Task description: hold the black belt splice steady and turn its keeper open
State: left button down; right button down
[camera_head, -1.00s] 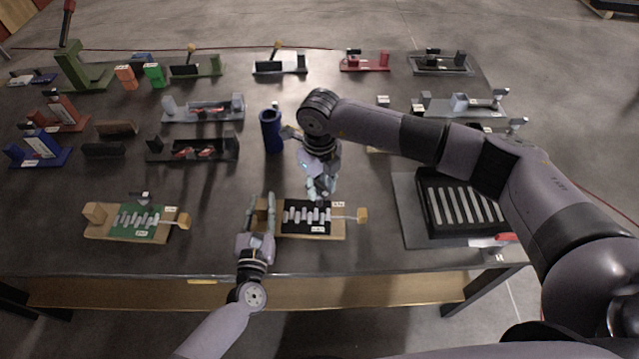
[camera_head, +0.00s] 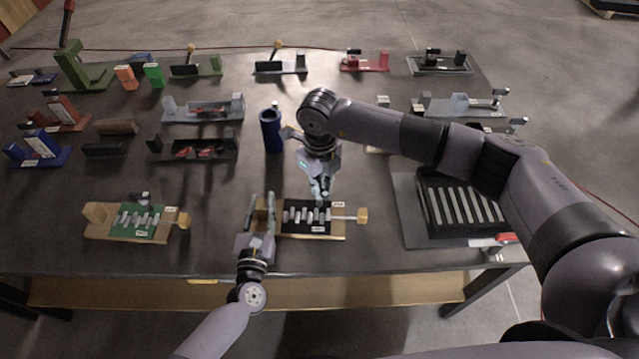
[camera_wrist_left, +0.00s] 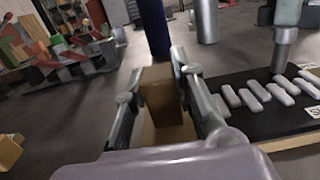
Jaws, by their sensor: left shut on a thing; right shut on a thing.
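The black belt splice (camera_head: 292,229) lies on a wooden base on the near middle of the table, with pale slats across its black plate. My left gripper (camera_head: 262,208) is shut on the wooden end block at the left of this base; the left wrist view shows the block (camera_wrist_left: 163,88) between its two fingers. My right gripper (camera_head: 323,194) points down at the back edge of the splice, shut on its keeper, which the fingers mostly hide. A rod with a wooden knob (camera_head: 362,215) sticks out on the right.
A similar green splice (camera_head: 127,219) on a wooden base stands at the left. A blue cylinder (camera_head: 271,132) stands just behind my grippers. A black slatted tray (camera_head: 432,225) lies on the right, and several fixtures fill the back.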

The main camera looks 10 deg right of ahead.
jog(key=n, duration=0.4)
jog(key=shift+n, duration=0.3)
jog(key=n, duration=0.4)
jog(key=shift+n, duration=0.3)
dwell(0.4)
jog(key=c, duration=1.7)
grip_release()
notch_tip(320, 180, up, 12)
